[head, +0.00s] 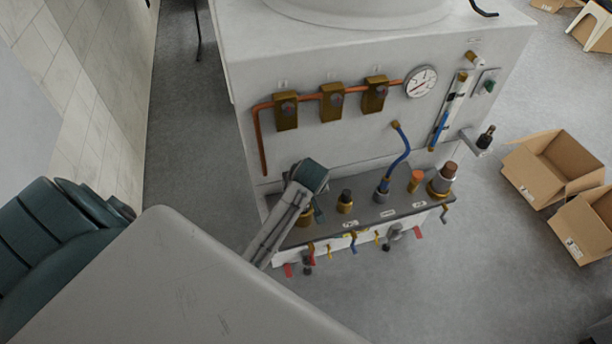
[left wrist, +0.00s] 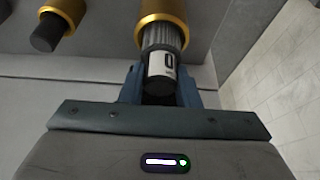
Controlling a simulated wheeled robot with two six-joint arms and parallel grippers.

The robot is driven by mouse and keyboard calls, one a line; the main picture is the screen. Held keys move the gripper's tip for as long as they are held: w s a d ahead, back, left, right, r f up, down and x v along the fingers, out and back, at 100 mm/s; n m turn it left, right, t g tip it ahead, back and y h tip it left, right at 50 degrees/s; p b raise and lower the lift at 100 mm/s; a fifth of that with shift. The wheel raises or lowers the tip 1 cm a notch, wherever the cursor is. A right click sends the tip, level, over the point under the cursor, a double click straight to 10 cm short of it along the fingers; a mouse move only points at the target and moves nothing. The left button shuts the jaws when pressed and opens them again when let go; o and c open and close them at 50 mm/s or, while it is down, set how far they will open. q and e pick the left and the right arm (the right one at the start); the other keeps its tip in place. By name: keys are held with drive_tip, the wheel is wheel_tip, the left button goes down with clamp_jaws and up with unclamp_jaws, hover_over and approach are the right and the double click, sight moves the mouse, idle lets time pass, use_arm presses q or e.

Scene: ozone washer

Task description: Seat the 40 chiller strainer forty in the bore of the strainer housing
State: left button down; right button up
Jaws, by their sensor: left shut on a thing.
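The chiller strainer (left wrist: 162,64), dark and ribbed with a white label showing a 0, is between the blue fingers of my left gripper (left wrist: 161,88) in the left wrist view. The gripper is shut on it. The strainer's far ribbed end meets the brass rim of the strainer housing (left wrist: 162,8); I cannot tell how deep it sits in the bore. In the head view my left gripper (head: 318,212) is over the left end of the dark shelf, beside the brass housing (head: 303,219). The strainer is hidden there. My right gripper is not in view.
To the right on the shelf (head: 345,228) stand a brass fitting with a black plug (head: 345,202), a blue hose (head: 402,150), an orange-capped fitting (head: 416,180) and a large brown-topped brass fitting (head: 442,178). Small coloured valves line the front edge. Cardboard boxes (head: 545,175) lie on the floor at right.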

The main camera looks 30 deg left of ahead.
use_arm(q)
drive_tip(key=c, duration=1.4)
unclamp_jaws()
drive_tip(key=shift+w+a+f, duration=0.1)
drive_tip(key=shift+w+a, duration=0.05)
drive_tip(key=shift+w, duration=0.1)
drive_tip(key=shift+c, duration=0.2)
drive_tip(key=o, duration=0.4)
drive_tip(key=shift+s, duration=0.2)
drive_tip(key=shift+c, duration=0.2)
drive_tip(key=shift+s+r, duration=0.1)
drive_tip(key=shift+r, duration=0.15)
drive_tip(key=shift+d+r, duration=0.2)
drive_tip(key=b+v, duration=0.4)
drive_tip(key=v, duration=0.7)
drive_tip(key=shift+r, duration=0.2)
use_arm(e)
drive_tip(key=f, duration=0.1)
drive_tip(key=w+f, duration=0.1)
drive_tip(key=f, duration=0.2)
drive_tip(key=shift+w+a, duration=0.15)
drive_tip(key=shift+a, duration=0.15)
use_arm(q)
drive_tip(key=shift+s, duration=0.1)
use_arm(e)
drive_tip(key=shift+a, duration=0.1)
